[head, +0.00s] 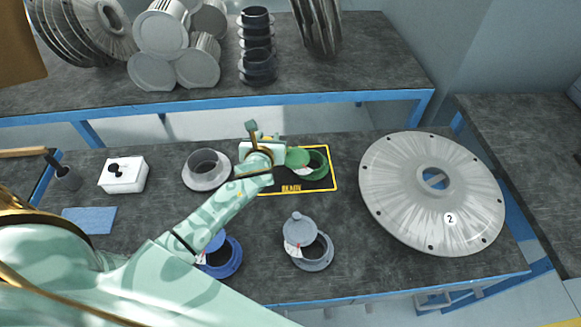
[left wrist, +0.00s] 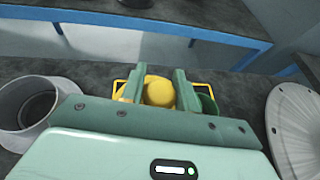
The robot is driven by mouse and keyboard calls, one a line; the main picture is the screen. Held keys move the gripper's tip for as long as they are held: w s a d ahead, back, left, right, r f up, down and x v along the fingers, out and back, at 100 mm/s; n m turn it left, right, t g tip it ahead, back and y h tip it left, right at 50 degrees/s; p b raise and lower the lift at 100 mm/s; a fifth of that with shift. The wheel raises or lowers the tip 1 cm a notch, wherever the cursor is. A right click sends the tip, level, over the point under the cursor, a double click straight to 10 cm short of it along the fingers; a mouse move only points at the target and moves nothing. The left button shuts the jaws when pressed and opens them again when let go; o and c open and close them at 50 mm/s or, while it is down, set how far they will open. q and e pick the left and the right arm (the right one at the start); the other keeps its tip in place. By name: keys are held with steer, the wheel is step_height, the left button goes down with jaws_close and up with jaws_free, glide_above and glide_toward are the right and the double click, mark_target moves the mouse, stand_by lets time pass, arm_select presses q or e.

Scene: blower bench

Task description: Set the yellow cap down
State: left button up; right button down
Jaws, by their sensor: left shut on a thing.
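The yellow cap (left wrist: 160,92) is between the two fingers of my left gripper (left wrist: 160,90), which is shut on it. In the head view the left gripper (head: 264,145) is over the left part of a black mat with a yellow border (head: 315,186), and hides most of the cap. Whether the cap touches the mat cannot be told. A green fitting (head: 319,165) with a green cap (head: 297,157) stands on the mat, just right of the gripper. My right gripper is not in view.
An uncapped grey fitting (head: 196,181) stands left of the mat. Nearer are a blue fitting (head: 226,262) and a grey fitting with a grey cap (head: 315,257). A large grey disc (head: 400,190) is on the right. A white box (head: 123,179) and blue cloth (head: 89,220) are on the left.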

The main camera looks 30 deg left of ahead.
arm_select(q)
step_height(320, 180, down, 7)
steer(key=b, duration=0.3)
steer(key=shift+f, duration=0.2)
steer(key=shift+f+b, duration=0.25)
steer(key=shift+b, duration=0.15)
step_height(320, 180, down, 3)
steer(key=shift+s+a+f+b, duration=0.1)
steer(key=shift+s+f+b, duration=0.1)
steer(key=shift+b, duration=0.95)
steer(key=shift+w+r, duration=0.15)
steer(key=o, duration=0.8)
steer(key=p+v, duration=0.4)
steer(key=v, duration=0.7)
steer(key=shift+r, duration=0.1)
steer(key=shift+s+r, duration=0.1)
steer(key=shift+s, duration=0.45)
